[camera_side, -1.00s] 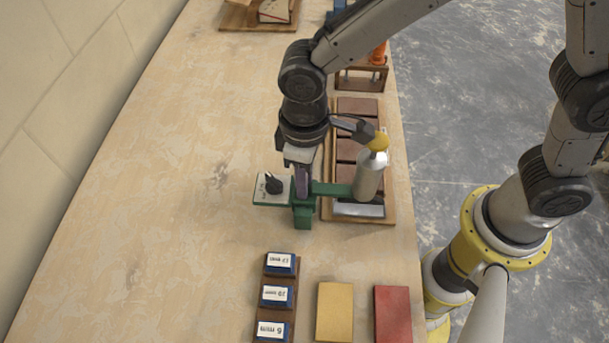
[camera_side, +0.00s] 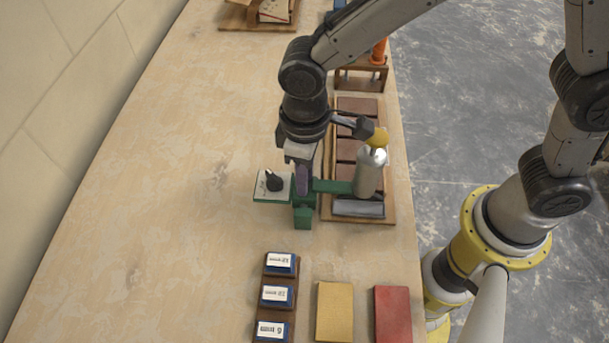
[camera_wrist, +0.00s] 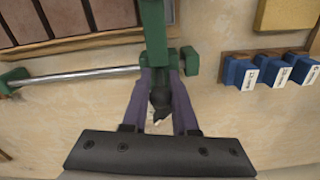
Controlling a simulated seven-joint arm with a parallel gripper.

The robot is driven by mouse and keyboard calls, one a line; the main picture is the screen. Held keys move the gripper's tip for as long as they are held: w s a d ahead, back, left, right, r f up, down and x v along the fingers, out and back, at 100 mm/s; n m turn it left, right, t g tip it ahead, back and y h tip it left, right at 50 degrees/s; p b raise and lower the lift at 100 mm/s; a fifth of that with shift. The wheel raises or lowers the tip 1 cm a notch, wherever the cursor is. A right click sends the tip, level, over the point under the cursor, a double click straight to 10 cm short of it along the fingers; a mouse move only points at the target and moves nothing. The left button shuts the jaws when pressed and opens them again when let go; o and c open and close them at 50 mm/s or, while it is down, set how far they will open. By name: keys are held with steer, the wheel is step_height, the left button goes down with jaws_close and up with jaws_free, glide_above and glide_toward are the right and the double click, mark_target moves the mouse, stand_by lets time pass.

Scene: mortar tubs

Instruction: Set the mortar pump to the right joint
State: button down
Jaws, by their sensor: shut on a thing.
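The mortar pump has a silver cylinder (camera_side: 368,174) on a green arm (camera_side: 333,186), beside and over the near end of the brick tray. To the left is a white dial plate (camera_side: 263,191) with a black knob (camera_side: 273,181). My gripper (camera_side: 303,188) points down and is shut on the green carriage of the pump. In the wrist view, my purple fingertips (camera_wrist: 161,78) meet the green carriage (camera_wrist: 154,42), and the black knob (camera_wrist: 160,98) shows between the fingers. A silver rod (camera_wrist: 82,77) runs leftward to a green end block (camera_wrist: 13,80). The gripped faces are hidden.
Brown bricks lie in a wooden tray (camera_side: 391,212) on the right. A brown strip (camera_side: 276,312) with several blue labelled blocks (camera_side: 281,263), a yellow block (camera_side: 334,310) and a red block (camera_side: 393,312) lie nearer. The left of the table is clear.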

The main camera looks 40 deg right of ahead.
steer(key=w+d, duration=1.5)
steer(key=shift+w+d+r, duration=0.1)
steer(key=shift+w+d, duration=0.15)
steer(key=shift+w, duration=0.05)
steer(key=c, duration=0.8)
jaws_free()
step_height(320, 180, up, 14)
steer(key=shift+f, duration=0.15)
steer(key=shift+d, duration=0.1)
